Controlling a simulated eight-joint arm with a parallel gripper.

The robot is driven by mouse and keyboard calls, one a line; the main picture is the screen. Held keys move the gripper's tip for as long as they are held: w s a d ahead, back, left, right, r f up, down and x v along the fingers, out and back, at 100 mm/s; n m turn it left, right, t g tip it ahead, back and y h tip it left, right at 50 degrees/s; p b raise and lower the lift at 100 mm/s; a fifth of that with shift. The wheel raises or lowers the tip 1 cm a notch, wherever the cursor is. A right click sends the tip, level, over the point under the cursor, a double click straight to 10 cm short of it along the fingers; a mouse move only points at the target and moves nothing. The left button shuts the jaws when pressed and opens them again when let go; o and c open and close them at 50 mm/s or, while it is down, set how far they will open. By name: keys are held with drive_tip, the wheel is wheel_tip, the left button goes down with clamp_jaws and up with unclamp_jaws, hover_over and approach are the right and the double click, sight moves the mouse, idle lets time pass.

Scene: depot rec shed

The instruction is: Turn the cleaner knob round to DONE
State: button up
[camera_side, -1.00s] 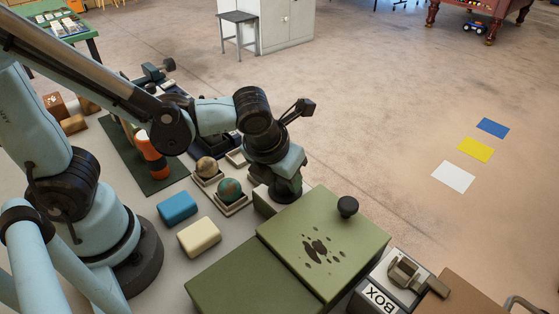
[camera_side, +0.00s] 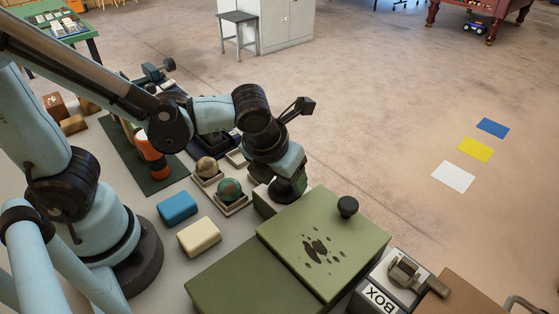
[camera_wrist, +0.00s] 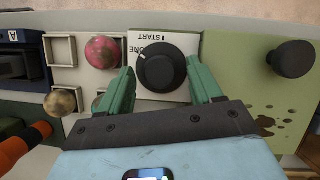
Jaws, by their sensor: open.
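The cleaner knob (camera_wrist: 161,67) is a round black knob on a white label plate (camera_wrist: 185,45) in the wrist view. START and the letters ONE show on the plate above it; the rest of that second word is hidden. A small pale mark shows at the knob's upper left, near ONE. My gripper (camera_wrist: 160,68) is open, with one green finger on each side of the knob. I cannot tell whether either finger touches it. In the side view my gripper (camera_side: 287,189) points down behind the green box, and the knob is hidden.
A green box (camera_side: 325,245) with a black lid knob (camera_side: 347,206) stands close beside my gripper. Balls in small trays, one of them green and brown (camera_side: 229,188), sit on the other side. Blue (camera_side: 177,207) and cream (camera_side: 199,236) blocks lie nearby.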

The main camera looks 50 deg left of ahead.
drive_tip(key=v, duration=1.1)
drive_tip(key=shift+s+r, duration=0.25)
drive_tip(key=shift+r, duration=0.05)
drive_tip(key=w+a+f+n+t, duration=0.1)
drive_tip(key=a+n, duration=0.2)
drive_tip(key=n, duration=0.8)
drive_tip(key=a+f+n+t, duration=0.1)
drive_tip(key=a+n, duration=0.3)
drive_tip(key=n, duration=0.7)
drive_tip(key=w+a+f+n+t+h, duration=0.1)
drive_tip(key=a+n, duration=0.3)
drive_tip(key=n, duration=0.7)
drive_tip(key=shift+w+f, duration=0.3)
drive_tip(key=shift+f, duration=0.1)
